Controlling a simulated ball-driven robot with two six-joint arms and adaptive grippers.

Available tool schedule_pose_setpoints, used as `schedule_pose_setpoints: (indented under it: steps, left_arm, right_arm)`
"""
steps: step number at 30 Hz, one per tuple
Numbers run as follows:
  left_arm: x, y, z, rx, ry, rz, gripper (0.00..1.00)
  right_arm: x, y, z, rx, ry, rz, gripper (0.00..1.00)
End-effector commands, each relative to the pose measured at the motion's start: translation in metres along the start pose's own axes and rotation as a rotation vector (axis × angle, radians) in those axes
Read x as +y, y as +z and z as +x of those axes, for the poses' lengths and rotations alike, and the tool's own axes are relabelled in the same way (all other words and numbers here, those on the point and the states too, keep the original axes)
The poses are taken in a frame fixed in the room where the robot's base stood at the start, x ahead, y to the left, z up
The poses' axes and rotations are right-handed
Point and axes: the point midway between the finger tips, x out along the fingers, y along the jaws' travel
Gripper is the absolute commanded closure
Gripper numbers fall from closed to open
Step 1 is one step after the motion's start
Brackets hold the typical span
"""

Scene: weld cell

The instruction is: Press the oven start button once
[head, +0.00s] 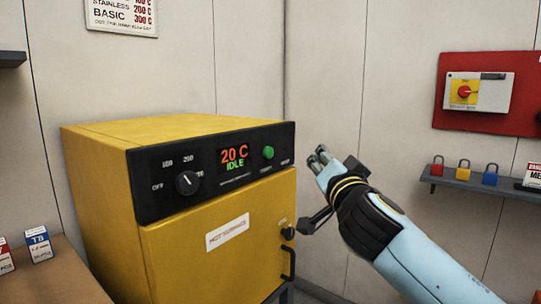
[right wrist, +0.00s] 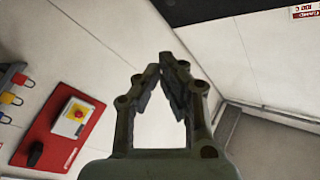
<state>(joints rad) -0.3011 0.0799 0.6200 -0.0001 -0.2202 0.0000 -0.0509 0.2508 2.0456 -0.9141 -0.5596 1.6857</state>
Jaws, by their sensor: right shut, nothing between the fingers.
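The yellow oven (head: 200,250) stands left of centre in the head view, with a black control panel (head: 212,180) across its top front. The green start button (head: 268,152) sits at the right end of the panel. The display (head: 234,157) reads 20 C and IDLE. A black dial (head: 187,183) is on the panel's left half. My right gripper (head: 319,154) is shut and empty, to the right of the button and apart from it in the picture. Its fingers also show in the right wrist view (right wrist: 172,62). My left gripper is not in view.
A red board (head: 490,122) with a switch hangs on the right wall, above a shelf (head: 475,186) with several padlocks. A brown table (head: 50,275) with small boxes is at lower left. The oven door carries a black handle (head: 290,262).

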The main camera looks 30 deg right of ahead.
Motion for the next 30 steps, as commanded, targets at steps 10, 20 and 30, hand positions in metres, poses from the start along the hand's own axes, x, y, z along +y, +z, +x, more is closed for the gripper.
schedule_pose_setpoints:
  steps: [10, 20, 30]
  left_arm:
    - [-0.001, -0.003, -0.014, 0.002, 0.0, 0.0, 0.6]
    - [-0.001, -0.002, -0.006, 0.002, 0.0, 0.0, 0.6]
    - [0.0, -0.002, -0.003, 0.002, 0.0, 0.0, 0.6]
  right_arm:
    - [-0.02, 0.017, 0.026, 0.0, 0.001, 0.004, 1.0]
    - [-0.037, 0.041, 0.053, 0.0, 0.0, 0.002, 1.0]
    - [-0.044, 0.045, 0.061, -0.001, 0.0, 0.0, 1.0]
